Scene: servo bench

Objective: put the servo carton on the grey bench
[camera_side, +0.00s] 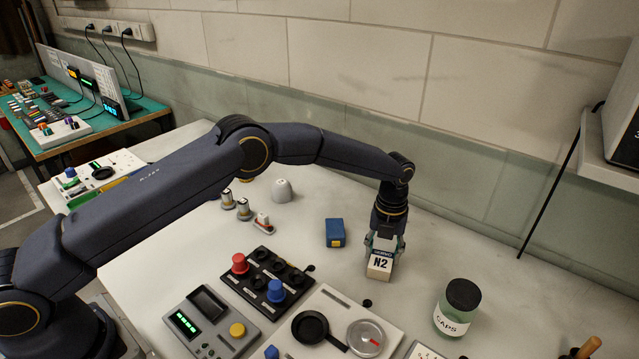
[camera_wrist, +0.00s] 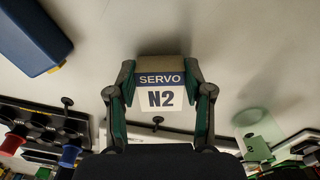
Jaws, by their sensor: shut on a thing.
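The servo carton (camera_side: 380,267) is a small tan box with a white and blue label reading SERVO N2. It also shows in the wrist view (camera_wrist: 161,95), upright between the two fingers. My gripper (camera_side: 384,246) points down and is shut on the carton from both sides; its fingers also show in the wrist view (camera_wrist: 160,85). The grey bench (camera_side: 440,245) lies under the carton. I cannot tell whether the carton's underside touches the bench or hangs just above it.
A blue box (camera_side: 335,232) lies left of the carton. A jar marked CAPS (camera_side: 457,308) stands to the right. A panel with round dishes (camera_side: 345,330) and a black knob block (camera_side: 268,280) are nearer the camera. Bare bench lies behind and right of the carton.

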